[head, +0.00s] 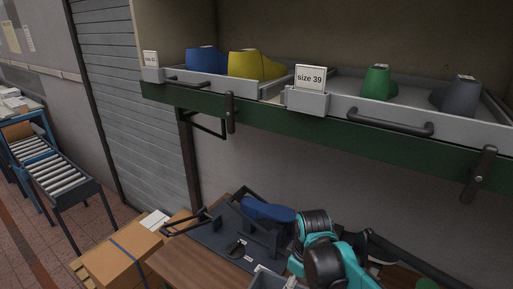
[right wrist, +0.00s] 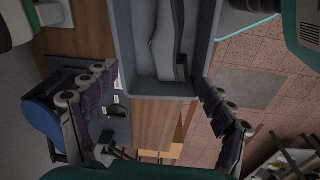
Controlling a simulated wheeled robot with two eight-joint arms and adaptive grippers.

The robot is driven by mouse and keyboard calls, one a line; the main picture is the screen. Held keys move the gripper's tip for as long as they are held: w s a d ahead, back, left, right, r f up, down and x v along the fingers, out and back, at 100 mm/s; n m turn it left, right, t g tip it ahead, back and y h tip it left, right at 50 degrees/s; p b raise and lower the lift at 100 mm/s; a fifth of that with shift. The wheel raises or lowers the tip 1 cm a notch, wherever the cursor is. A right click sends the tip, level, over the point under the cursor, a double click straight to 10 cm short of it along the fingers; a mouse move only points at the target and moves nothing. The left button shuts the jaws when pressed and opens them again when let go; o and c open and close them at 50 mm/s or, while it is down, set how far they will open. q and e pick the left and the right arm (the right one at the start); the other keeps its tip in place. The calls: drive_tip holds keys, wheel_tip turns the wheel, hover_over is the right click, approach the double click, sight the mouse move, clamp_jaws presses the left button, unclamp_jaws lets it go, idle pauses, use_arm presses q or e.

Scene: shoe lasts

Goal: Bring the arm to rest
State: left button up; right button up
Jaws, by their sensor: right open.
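In the right wrist view my right gripper (right wrist: 160,82) is open, its two dark-padded fingers wide apart with nothing held between them. A grey bin (right wrist: 200,60) lies beyond the fingertips, with a long grey piece (right wrist: 166,40) in it. I cannot tell how far the bin is from the fingers. In the head view my teal and black arm (head: 325,262) is bent low over the workbench, below the shelf; its gripper is not clear there. My left gripper is not seen in either view.
The green-edged shelf (head: 265,125) holds blue (head: 205,60), yellow (head: 255,65), green (head: 378,83) and dark grey (head: 457,97) lasts in grey trays. A blue last (head: 266,210) sits on a dark stand on the workbench (head: 190,262). A cardboard box (head: 120,260) stands left.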

drive_tip(key=s+d+f+m+t+b, duration=0.5)
drive_tip(key=s+f+m+t+b, duration=0.1)
drive_tip(key=s+f+m+b, duration=0.3)
drive_tip(key=shift+s+d+m+b, duration=0.25)
drive_tip(key=shift+s+m+b, duration=0.25)
drive_tip(key=shift+b, duration=0.1)
